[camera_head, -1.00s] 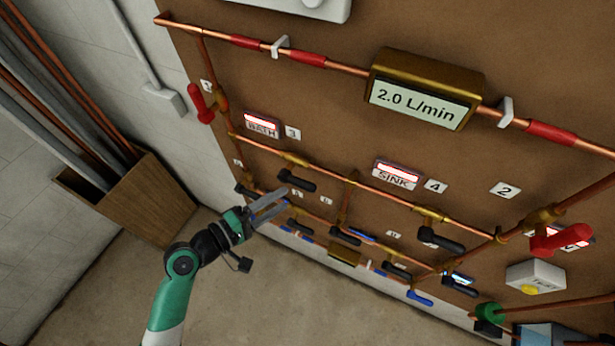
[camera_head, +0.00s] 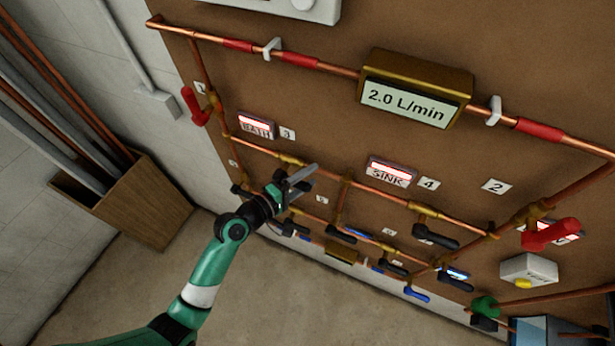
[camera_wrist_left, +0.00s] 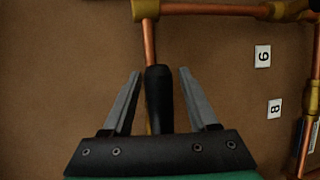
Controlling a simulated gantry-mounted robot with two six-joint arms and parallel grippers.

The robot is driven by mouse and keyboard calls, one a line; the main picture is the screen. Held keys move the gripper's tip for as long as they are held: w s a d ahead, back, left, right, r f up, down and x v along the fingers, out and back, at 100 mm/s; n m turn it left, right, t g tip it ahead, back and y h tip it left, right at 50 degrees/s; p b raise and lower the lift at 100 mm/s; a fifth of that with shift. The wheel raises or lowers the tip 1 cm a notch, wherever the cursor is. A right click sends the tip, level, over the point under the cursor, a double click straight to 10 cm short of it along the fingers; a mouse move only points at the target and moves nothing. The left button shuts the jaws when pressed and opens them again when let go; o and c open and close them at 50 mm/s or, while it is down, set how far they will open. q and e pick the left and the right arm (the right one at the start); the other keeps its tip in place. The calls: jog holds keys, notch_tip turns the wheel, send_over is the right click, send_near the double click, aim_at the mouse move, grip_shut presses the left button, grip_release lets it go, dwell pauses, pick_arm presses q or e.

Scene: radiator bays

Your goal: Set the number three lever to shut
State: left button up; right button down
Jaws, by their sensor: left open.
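The number three lever is a black handle (camera_wrist_left: 159,98) on a copper pipe. In the left wrist view it lies between my left gripper's fingers, roughly in line with the pipe (camera_wrist_left: 150,45). The label 3 (camera_head: 288,134) sits above this valve, beside the lit BATH sign (camera_head: 256,126). My left gripper (camera_head: 313,176) is open, with one finger on each side of the handle; clear gaps show on both sides. In the head view the gripper hides most of the handle. My right gripper is not in view.
A red lever (camera_head: 195,106) stands at the upper left. Other black levers, such as the one by label 4 (camera_head: 436,237), sit right and below. Small labels 6 (camera_wrist_left: 263,57) and 8 (camera_wrist_left: 274,109) are beside the pipe. A wooden box (camera_head: 125,205) stands left.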

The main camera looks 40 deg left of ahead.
pick_arm(q)
grip_shut()
dwell(1.4)
